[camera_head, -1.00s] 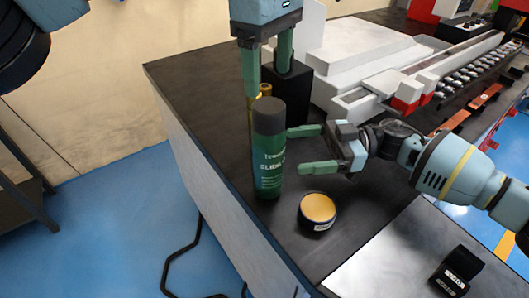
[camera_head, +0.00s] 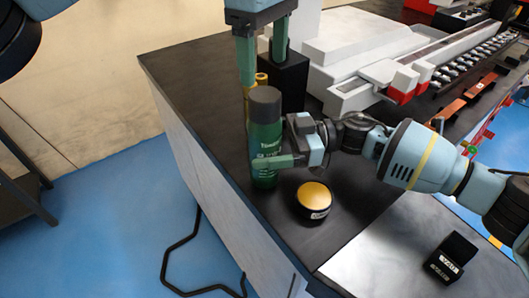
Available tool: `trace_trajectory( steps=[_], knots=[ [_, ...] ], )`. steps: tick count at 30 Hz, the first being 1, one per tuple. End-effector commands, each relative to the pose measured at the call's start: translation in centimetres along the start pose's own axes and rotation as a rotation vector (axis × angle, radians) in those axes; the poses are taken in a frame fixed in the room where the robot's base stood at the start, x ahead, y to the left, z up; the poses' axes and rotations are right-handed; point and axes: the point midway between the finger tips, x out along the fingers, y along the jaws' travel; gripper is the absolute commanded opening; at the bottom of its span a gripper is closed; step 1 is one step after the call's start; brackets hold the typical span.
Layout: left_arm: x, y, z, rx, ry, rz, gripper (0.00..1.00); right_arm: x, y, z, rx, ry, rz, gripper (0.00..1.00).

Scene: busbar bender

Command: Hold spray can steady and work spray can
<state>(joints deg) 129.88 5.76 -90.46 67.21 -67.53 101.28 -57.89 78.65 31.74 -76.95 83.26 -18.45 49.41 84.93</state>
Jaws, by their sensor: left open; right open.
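The green spray can (camera_head: 265,138) with a dark cap stands upright near the left edge of the black tabletop. My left gripper (camera_head: 262,72) points down from above, its two fingers apart, above and behind the can's cap. My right gripper (camera_head: 276,145) reaches in from the right at the can's mid-height. Its near finger lies across the can's front and its far finger is mostly hidden. It is open around or against the can; whether it touches cannot be told.
A round tin with a yellow lid (camera_head: 313,197) stands in front of the can. A gold cylinder (camera_head: 261,80) and a black block (camera_head: 291,80) stand behind it. A white machine (camera_head: 345,50) fills the back right. A small black box (camera_head: 452,257) lies on the grey plate (camera_head: 390,250).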

Motion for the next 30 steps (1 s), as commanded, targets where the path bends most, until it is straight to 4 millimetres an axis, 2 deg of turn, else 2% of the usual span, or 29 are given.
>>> trace_trajectory(
  steps=[5, 20, 22, 30],
  knots=[
    [0.00, 0.00, 0.01, 0.000, 0.000, 0.000, 0.72, 0.00, 0.00, -0.01, 0.000, 0.000, 0.000, 0.84],
    [0.00, 0.00, 0.01, 0.000, 0.000, 0.000, 0.72, -0.04, 0.01, -0.01, -0.001, 0.000, 0.000, 0.18],
    [0.00, 0.00, 0.01, 0.000, 0.000, 0.000, 0.79, -0.04, 0.01, -0.01, -0.001, 0.000, 0.000, 0.17],
    [-0.23, 0.01, 0.00, -0.039, 0.001, 0.000, 0.79, -0.05, 0.01, 0.00, -0.001, -0.001, 0.001, 0.17]
  ],
)
